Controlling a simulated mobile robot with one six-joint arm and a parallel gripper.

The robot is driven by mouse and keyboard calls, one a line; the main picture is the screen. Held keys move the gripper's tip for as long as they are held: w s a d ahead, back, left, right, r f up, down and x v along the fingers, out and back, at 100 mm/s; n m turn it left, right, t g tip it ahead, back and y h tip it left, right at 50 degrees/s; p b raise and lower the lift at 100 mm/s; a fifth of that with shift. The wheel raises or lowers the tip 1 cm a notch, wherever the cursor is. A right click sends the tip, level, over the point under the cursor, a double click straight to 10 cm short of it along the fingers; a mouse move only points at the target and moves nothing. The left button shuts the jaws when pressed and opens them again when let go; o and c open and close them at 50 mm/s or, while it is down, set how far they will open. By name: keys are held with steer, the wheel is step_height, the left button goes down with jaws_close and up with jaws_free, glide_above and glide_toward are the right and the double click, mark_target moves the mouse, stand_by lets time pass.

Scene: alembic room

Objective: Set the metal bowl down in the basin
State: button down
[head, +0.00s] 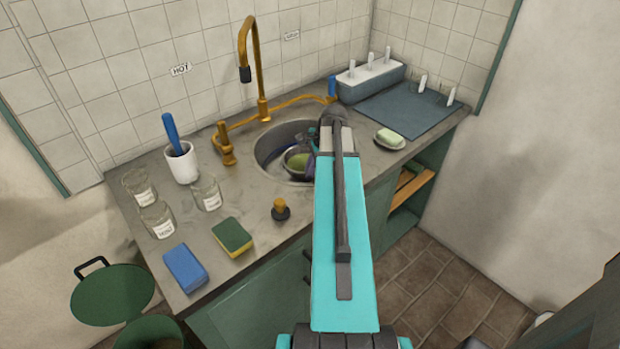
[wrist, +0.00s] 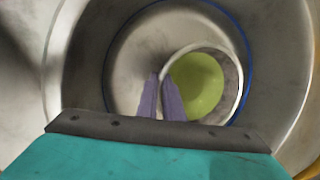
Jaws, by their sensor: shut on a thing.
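The metal bowl (wrist: 232,82), with a green inside, is in the wrist view just past my fingers. It also shows in the head view (head: 292,163), within the outline of the round metal basin (head: 270,138). My gripper (wrist: 161,77) has its purple fingers shut on the bowl's near left rim. In the head view my gripper (head: 313,143) reaches down at the basin's right side, and my arm hides that part of the basin and bowl. I cannot tell whether the bowl touches what lies below it.
A blue-rimmed round dish (wrist: 122,60) lies in the basin under the bowl. A brass tap (head: 262,85) stands behind the basin. A sponge (head: 232,236), a stopper (head: 281,209) and jars (head: 206,193) stand left and in front. A soap dish (head: 389,141) is to the right.

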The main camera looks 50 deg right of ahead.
steer(key=shift+f, duration=1.35)
steer(key=shift+f, duration=0.1)
steer(key=c, duration=1.9)
jaws_free()
steer(key=shift+r, duration=0.2)
steer(key=v, duration=1.2)
steer(key=shift+b, duration=0.45)
